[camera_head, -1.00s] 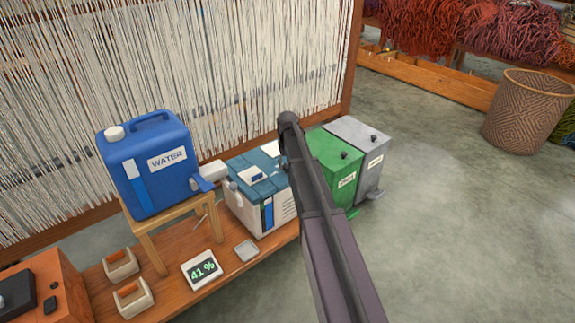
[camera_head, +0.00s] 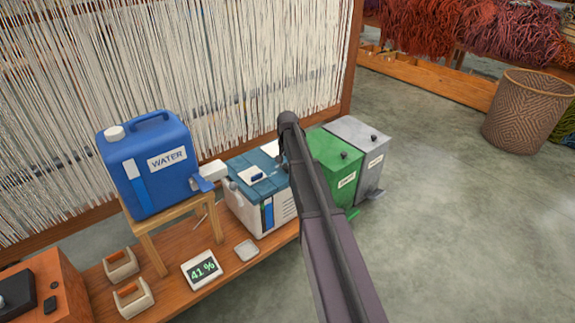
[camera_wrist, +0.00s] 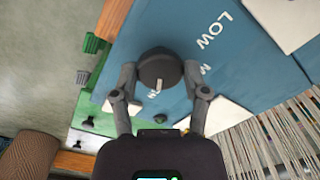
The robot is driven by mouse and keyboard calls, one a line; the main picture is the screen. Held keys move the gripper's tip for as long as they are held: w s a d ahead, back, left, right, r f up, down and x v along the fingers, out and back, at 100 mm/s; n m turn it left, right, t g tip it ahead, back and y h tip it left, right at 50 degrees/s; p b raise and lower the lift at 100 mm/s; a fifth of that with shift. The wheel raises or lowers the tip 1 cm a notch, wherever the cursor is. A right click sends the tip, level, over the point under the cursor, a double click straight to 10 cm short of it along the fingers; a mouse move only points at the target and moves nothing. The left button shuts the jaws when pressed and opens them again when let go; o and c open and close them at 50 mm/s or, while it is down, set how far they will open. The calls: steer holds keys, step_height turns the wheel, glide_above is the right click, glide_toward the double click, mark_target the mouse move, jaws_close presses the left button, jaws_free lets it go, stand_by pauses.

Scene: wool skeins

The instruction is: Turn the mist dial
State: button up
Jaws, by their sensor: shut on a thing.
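The mist dial (camera_wrist: 160,66) is a dark round knob on the blue top of the humidifier box. Its white mark points down in the wrist view, towards a partly hidden label ending in what looks like "N". A "LOW" label (camera_wrist: 214,30) reads clear of the dial, and another label starting with "M" is partly covered. My gripper (camera_wrist: 160,72) has one finger on each side of the dial and is shut on it. In the head view the white and blue humidifier (camera_head: 262,212) stands on the bench, with my arm hiding the dial.
A blue water canister (camera_head: 150,180) stands on a wooden stool left of the humidifier. A display (camera_head: 202,269) reads 41 %. A green bin (camera_head: 336,150) and a grey bin (camera_head: 361,138) stand close on the right. Warp threads hang behind.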

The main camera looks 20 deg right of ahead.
mark_target(287, 166)
steer(key=o, duration=1.1)
steer(key=shift+o, duration=0.2)
steer(key=shift+n, duration=0.4)
steer(key=n, duration=0.4)
steer(key=shift+n, duration=0.4)
steer(key=n, duration=0.6)
step_height(287, 166, up, 14)
steer(key=p, duration=1.4)
steer(key=s+a+r+m+p, duration=0.2)
steer(key=s+a+r+p, duration=0.7)
steer(key=s+r+p, duration=0.4)
steer(key=shift+s+r+p, duration=0.4)
steer(key=shift+s+p, duration=0.1)
